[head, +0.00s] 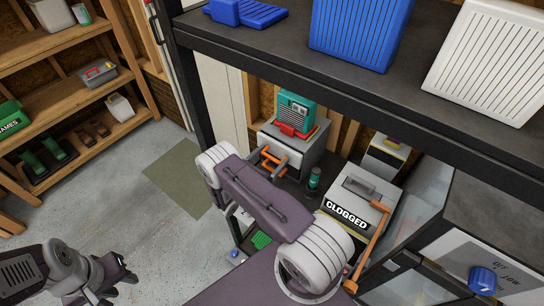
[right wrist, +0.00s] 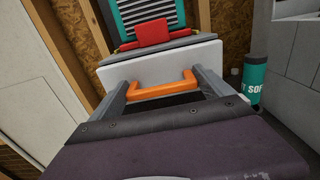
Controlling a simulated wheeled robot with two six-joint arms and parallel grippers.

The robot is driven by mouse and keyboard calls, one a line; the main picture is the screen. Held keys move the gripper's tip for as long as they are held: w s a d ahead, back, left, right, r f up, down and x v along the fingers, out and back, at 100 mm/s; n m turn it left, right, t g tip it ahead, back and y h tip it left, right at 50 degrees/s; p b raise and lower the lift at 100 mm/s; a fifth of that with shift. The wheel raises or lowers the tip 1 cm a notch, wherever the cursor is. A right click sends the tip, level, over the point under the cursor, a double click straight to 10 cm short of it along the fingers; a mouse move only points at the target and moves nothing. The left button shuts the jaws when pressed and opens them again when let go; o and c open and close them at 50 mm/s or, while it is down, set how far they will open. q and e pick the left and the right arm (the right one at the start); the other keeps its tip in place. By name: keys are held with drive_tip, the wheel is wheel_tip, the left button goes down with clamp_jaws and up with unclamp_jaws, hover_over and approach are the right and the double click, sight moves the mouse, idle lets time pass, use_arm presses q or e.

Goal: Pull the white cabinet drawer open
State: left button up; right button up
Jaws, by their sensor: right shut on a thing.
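The pale cabinet (head: 304,150) stands under the dark shelf, with a teal printer on top. Its orange handle (right wrist: 163,89) crosses a white front panel (right wrist: 150,68) in the right wrist view. My right gripper (right wrist: 164,92) has its two grey fingers at either end of this handle and is shut on it. In the head view my right arm hides part of the cabinet front, so I cannot tell how far out the drawer is. My left gripper (head: 113,281) is at the lower left of the head view, open and empty, far from the cabinet.
The teal printer (head: 293,110) has a red part in front. A teal bottle (head: 313,180) and a box marked CLOGGED (head: 352,200) stand to the right. Wooden shelves (head: 60,85) line the left wall. Floor with a green mat (head: 170,178) is clear between.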

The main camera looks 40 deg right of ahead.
drive_tip(key=b+v, duration=0.1)
drive_tip(key=v, duration=0.9)
drive_tip(key=shift+a+b, duration=0.3)
drive_tip(key=shift+a, duration=0.05)
drive_tip(key=shift+s+r, duration=0.1)
drive_tip(key=o, duration=1.8)
drive_tip(key=b+v, duration=0.2)
drive_tip(key=v, duration=0.7)
